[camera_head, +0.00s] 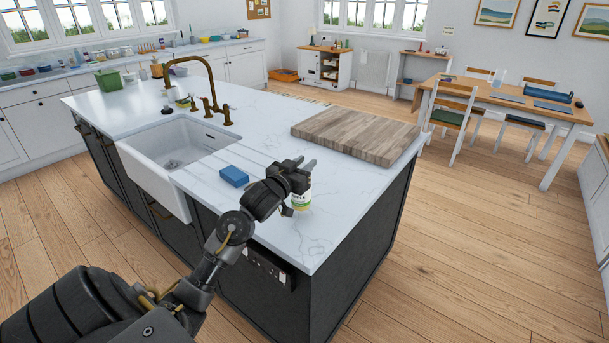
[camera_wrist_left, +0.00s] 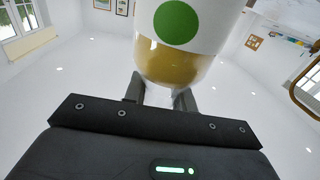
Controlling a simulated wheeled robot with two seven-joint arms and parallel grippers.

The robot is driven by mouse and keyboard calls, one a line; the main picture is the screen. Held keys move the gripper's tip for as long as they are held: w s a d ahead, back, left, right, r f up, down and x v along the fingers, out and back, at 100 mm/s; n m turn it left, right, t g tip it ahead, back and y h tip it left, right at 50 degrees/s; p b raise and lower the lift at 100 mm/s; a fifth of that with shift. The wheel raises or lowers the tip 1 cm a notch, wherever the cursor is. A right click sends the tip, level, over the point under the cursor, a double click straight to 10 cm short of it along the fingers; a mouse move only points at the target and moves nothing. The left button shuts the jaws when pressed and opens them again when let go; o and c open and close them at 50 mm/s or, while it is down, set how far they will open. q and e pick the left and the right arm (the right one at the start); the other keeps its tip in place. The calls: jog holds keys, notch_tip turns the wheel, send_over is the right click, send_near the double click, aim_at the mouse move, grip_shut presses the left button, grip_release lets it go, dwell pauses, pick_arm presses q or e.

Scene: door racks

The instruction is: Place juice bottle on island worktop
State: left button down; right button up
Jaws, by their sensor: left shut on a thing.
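The juice bottle (camera_head: 301,200) shows in the head view just beyond my left gripper (camera_head: 302,168), over the white island worktop (camera_head: 200,205) near its front right part. The gripper hides much of it. In the left wrist view the bottle (camera_wrist_left: 172,62) has a white label with a green dot and yellow juice. It sits between the two dark fingers, and the left gripper is shut on it. I cannot tell whether its base touches the worktop. My right gripper is in neither view.
A blue sponge (camera_head: 234,176) lies left of the gripper. A large wooden board (camera_head: 356,134) lies behind it to the right. A white sink (camera_head: 165,160) with a brass tap (camera_head: 197,65) is to the left. Bare worktop lies around the bottle, toward the right front edge.

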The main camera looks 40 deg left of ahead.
pick_arm(q)
jog(key=f+p, duration=0.1)
jog(key=f, duration=0.2)
jog(key=shift+w+f, duration=0.1)
jog(key=shift+w, duration=0.1)
jog(key=shift+f, duration=0.3)
jog(key=c, duration=1.1)
grip_release()
jog(key=shift+c, duration=0.2)
jog(key=s+d+b, duration=0.1)
jog(key=s+b, duration=0.1)
jog(key=s, duration=1)
jog(key=shift+d, duration=0.3)
jog(key=shift+d, duration=0.1)
